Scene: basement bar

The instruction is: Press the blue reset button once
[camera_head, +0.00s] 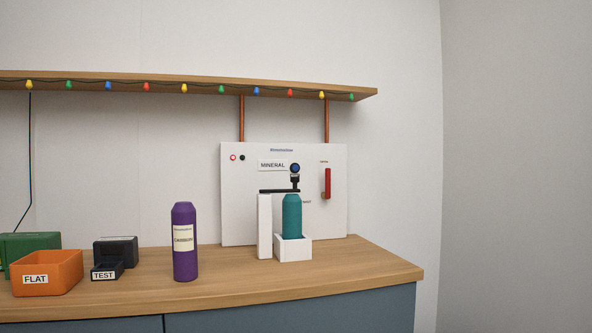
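A round blue piece with a dark rim (295,168) stands on a black fitting above a teal bottle. I cannot tell for sure whether it is the blue reset button. It is in front of a white panel (236,205) at the back of the counter. The panel has a small red-ringed light (233,157) and a dark green round spot (242,157) at upper left, a "MINERAL" label (272,165) and a red lever (327,183) at right. Neither of my grippers is in view.
The teal bottle (292,216) stands in a white holder (294,249) on the wooden counter (345,265). A purple bottle (184,255), an orange "FLAT" bin (62,279), a black "TEST" box (106,270) and a green box (32,242) are left. The counter's right end is clear.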

